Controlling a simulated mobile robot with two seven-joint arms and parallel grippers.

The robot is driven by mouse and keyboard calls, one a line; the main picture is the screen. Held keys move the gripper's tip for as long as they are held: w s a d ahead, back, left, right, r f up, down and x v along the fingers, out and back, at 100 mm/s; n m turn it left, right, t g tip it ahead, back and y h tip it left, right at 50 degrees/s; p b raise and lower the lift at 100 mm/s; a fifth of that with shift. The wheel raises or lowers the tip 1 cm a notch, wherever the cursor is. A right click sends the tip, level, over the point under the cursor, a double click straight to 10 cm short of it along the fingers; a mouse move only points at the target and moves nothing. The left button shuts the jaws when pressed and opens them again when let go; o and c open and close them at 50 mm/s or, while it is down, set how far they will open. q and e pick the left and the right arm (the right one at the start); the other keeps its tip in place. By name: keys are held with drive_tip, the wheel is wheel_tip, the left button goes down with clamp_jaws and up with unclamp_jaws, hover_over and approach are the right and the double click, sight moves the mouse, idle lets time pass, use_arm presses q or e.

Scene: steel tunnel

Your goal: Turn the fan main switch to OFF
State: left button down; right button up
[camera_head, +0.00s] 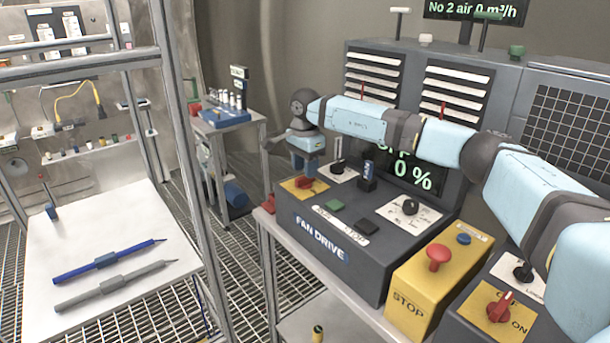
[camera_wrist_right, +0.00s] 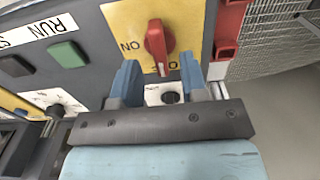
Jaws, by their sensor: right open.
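The fan main switch is a red rotary knob on a yellow plate, on the left of the FAN DRIVE console (camera_head: 320,250). The knob (camera_head: 306,183) also shows in the right wrist view (camera_wrist_right: 156,44), its handle roughly upright there. An upside-down ON label is left of it; another label below it is partly hidden. My right gripper (camera_head: 305,167) is above the knob. Its blue fingers (camera_wrist_right: 159,64) are open and empty, apart on either side of the knob's lower end. I cannot tell whether they touch it. My left gripper is not in view.
A yellow STOP box (camera_head: 410,305) with a red mushroom button stands right of the console. Another red rotary switch (camera_head: 500,306) is farther right. A green button (camera_head: 334,205) and black knob (camera_head: 410,207) are near the fan switch. A metal frame post (camera_head: 190,150) stands left.

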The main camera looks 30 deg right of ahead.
wheel_tip(320, 180, up, 11)
idle(0.3)
idle(0.5)
